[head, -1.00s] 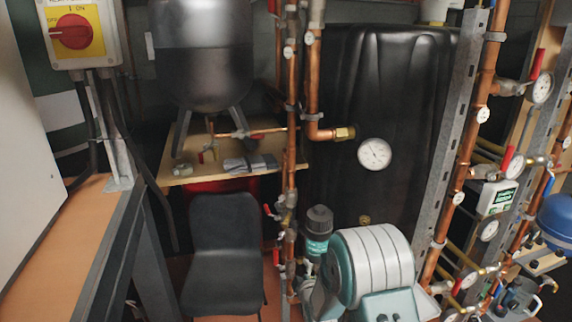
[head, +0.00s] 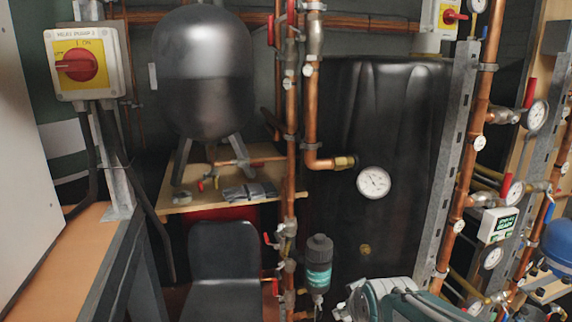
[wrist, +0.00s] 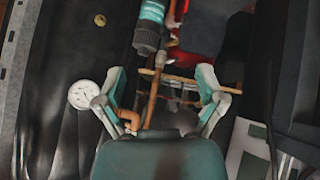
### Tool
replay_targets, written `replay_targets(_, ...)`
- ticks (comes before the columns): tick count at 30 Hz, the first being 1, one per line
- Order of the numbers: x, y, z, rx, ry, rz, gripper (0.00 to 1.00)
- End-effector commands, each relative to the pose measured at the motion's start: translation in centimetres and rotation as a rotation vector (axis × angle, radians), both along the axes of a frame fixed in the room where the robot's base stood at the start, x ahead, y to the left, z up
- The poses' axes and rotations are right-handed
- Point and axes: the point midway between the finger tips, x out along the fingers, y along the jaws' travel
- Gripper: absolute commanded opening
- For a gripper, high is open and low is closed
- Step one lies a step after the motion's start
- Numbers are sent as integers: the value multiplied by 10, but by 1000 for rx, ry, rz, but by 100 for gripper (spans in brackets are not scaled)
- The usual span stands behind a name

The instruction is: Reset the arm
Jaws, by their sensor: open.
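My gripper (wrist: 163,95) shows in the wrist view with its two teal and grey fingers spread wide. Nothing is held between them. Behind the gap are copper pipes and a wooden shelf edge, some way off. In the head view part of my arm (head: 400,302), teal and grey, shows at the bottom right of centre. The fingertips cannot be made out there, and the rest of the arm is cut off by the lower edge.
A black tank (head: 400,120) with a white gauge (head: 374,182) stands behind my arm. A dark cylinder with a teal label (head: 318,275), copper pipes (head: 289,140) and a black chair (head: 224,255) are to the left. Valves and a steel post (head: 455,150) crowd the right.

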Motion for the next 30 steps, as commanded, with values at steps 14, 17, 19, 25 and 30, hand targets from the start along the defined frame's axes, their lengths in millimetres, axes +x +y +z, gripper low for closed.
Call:
replay_targets(14, -160, -21, 23, 187, 228, -306, 89)
replay_targets(17, -175, -22, 22, 202, 252, -338, 89)
replay_targets(19, -180, -22, 21, 207, 262, -348, 89)
replay_targets(25, -180, -22, 21, 207, 265, -350, 89)
replay_targets(30, -180, -22, 21, 207, 264, -349, 89)
